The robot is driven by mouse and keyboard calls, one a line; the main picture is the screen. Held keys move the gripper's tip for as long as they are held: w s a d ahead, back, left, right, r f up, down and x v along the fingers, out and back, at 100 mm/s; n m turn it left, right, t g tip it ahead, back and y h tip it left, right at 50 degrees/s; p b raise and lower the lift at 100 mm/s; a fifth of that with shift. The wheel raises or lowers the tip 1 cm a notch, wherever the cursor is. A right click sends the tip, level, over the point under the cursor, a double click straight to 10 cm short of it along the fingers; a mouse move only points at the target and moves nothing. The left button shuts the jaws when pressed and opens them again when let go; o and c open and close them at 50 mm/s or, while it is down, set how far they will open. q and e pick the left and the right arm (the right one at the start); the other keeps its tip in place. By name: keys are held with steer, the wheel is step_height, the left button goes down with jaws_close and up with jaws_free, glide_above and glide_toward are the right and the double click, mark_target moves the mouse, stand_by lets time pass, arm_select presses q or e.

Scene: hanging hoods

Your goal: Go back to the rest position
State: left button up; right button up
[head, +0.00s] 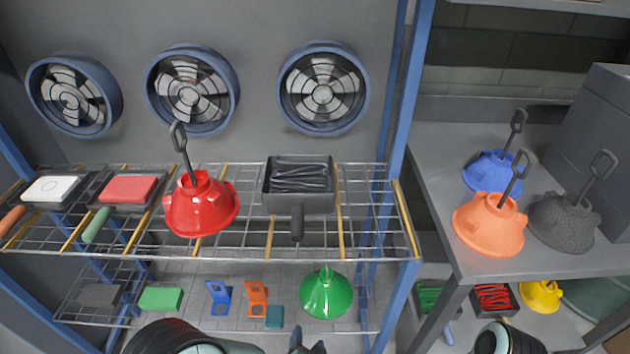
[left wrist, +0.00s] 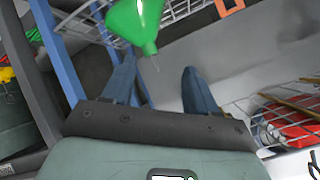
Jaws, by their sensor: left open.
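My left gripper (head: 307,344) shows at the bottom edge of the head view, in front of and below the green hood (head: 327,293). In the left wrist view its two fingers (left wrist: 160,82) are apart with nothing between them. The green hood (left wrist: 136,24) also shows there, beyond the fingertips and apart from them. Part of my right arm (head: 497,340) shows at the bottom right of the head view; its gripper is out of the picture.
A red hood (head: 201,205) and a dark pan-like tray (head: 298,190) are on the upper wire shelf (head: 345,238). Blue (head: 488,174), orange (head: 489,226) and dark grey (head: 562,224) hoods stand on the grey table (head: 440,165). A blue post (head: 405,130) stands between shelf and table.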

arm_select(q)
steer(key=s+a+f+n+g+h, duration=0.1)
steer(key=s+a+f+n+g, duration=0.25)
steer(key=f, duration=0.45)
steer(key=s+a+f+n+g, duration=0.2)
steer(key=s+a+f+g, duration=0.15)
steer(key=f, duration=0.45)
steer(key=s+a+f+n+g+h, duration=0.1)
steer(key=s+a+f+n+g, duration=0.1)
steer(key=s+f+n, duration=0.3)
steer(key=s+a+f+n+g+h, duration=0.1)
steer(key=s+a+f+g+h, duration=0.15)
steer(key=s, duration=0.55)
step_height(320, 180, up, 14)
steer(key=s+p, duration=0.1)
steer(key=p, duration=1.3)
steer(key=shift+d+g+y+p, duration=0.3)
steer(key=shift+d+g+y, duration=0.05)
steer(key=shift+g, duration=0.1)
arm_select(e)
step_height(320, 180, up, 14)
steer(key=s+g, duration=0.1)
steer(key=shift+a, duration=0.35)
arm_select(q)
steer(key=shift+s, duration=0.1)
steer(key=c, duration=0.3)
steer(key=shift+d, duration=0.1)
arm_select(e)
steer(key=shift+s, duration=0.15)
